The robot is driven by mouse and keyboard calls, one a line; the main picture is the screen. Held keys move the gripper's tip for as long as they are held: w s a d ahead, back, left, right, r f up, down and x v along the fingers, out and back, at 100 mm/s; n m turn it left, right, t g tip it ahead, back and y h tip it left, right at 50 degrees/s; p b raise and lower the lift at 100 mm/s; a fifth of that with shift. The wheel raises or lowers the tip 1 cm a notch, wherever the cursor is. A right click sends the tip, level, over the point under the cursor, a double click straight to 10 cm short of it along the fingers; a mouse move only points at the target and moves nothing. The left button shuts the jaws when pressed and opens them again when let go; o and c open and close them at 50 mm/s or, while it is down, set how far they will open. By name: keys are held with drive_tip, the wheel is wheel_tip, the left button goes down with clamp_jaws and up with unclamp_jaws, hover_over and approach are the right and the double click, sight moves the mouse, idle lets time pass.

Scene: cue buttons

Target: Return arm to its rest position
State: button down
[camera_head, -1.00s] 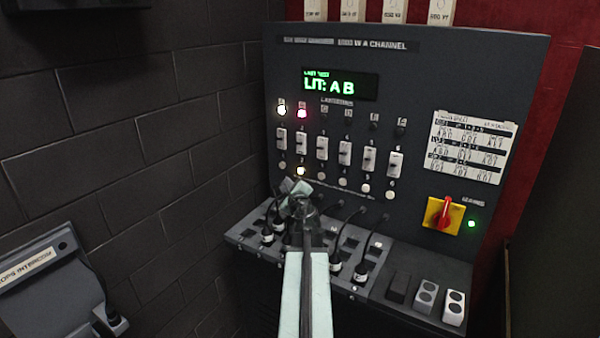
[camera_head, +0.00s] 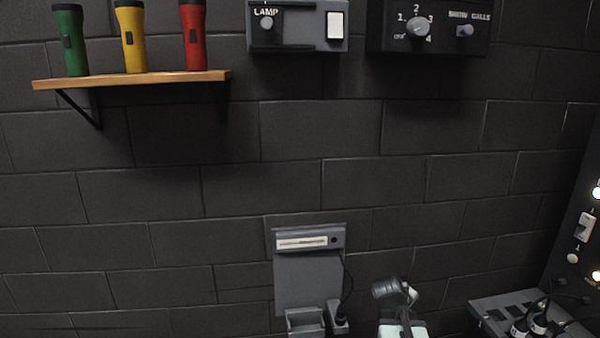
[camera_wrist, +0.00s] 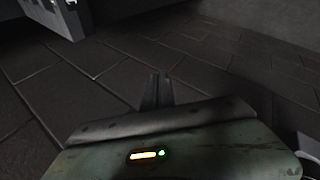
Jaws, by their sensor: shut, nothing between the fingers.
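My gripper (camera_wrist: 157,90) is in the middle of the wrist view, with its two dark fingers together and nothing between them. In the head view the upper part of my arm (camera_head: 395,300) shows at the bottom, right of centre, folded close and apart from the wall things. The rest of the arm is cut off by the lower edge.
A grey wall unit (camera_head: 308,280) with a cable hangs left of my arm. The panel console (camera_head: 580,248) with plugs stands at the right edge. A wooden shelf (camera_head: 150,78) holds green, yellow and red torches. Lamp (camera_head: 292,40) and dial (camera_head: 428,38) boxes are above.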

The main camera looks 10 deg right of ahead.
drive_tip(key=s+a+f+m+g+y, duration=0.2)
drive_tip(key=s+a+y, duration=0.1)
drive_tip(key=a, duration=1)
drive_tip(key=s+a+f+m+g+y, duration=0.2)
drive_tip(key=s+a+f+y, duration=0.1)
drive_tip(key=a, duration=1)
drive_tip(key=shift+s+a+m, duration=0.2)
drive_tip(key=shift+s+m, duration=0.1)
drive_tip(key=shift+s, duration=0.3)
